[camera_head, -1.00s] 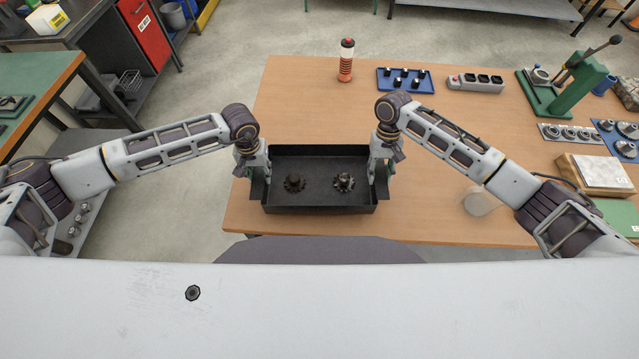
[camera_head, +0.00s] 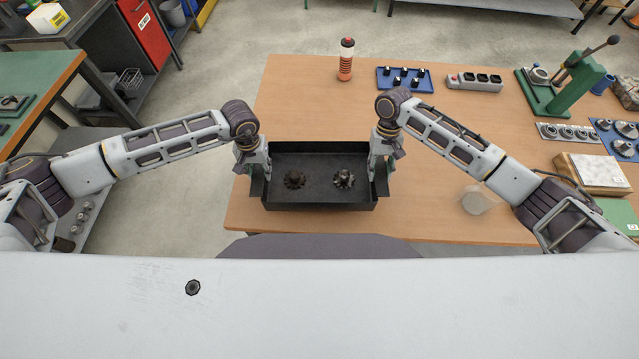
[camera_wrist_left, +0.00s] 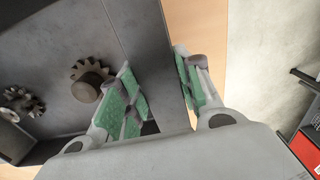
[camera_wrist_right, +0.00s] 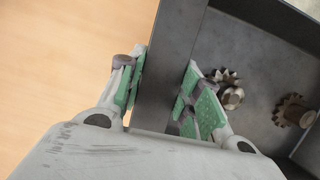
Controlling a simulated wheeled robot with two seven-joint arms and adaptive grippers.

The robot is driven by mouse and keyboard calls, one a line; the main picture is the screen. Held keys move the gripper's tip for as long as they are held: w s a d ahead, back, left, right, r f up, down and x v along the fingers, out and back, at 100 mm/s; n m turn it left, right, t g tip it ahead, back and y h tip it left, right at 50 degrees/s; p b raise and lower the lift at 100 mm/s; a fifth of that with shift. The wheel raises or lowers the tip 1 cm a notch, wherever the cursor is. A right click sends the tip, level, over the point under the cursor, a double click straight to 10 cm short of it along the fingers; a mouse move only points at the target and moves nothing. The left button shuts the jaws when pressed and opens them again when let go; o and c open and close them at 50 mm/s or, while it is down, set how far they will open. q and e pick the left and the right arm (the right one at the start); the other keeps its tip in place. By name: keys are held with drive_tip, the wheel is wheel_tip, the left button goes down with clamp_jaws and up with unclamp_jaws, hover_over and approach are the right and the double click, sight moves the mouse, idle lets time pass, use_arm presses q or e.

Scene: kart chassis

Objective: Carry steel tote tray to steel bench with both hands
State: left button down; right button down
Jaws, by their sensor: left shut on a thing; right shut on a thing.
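The dark steel tote tray (camera_head: 320,205) is at the near edge of the wooden table, with two gears in it. A dark gear (camera_head: 295,179) lies on the left and a shinier gear (camera_head: 344,178) on the right. My left gripper (camera_head: 258,177) is shut on the tray's left wall; the left wrist view shows its green pads on both sides of that wall (camera_wrist_left: 140,50). My right gripper (camera_head: 382,175) is shut on the right wall, which shows between the pads in the right wrist view (camera_wrist_right: 167,80). Whether the tray touches the table I cannot tell.
The wooden table (camera_head: 310,95) is clear behind the tray. A translucent round thing (camera_head: 477,200) is to the right. A green-topped bench (camera_head: 45,75) stands at the left.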

use_arm(q)
drive_tip(key=shift+w, duration=0.1)
idle(0.6)
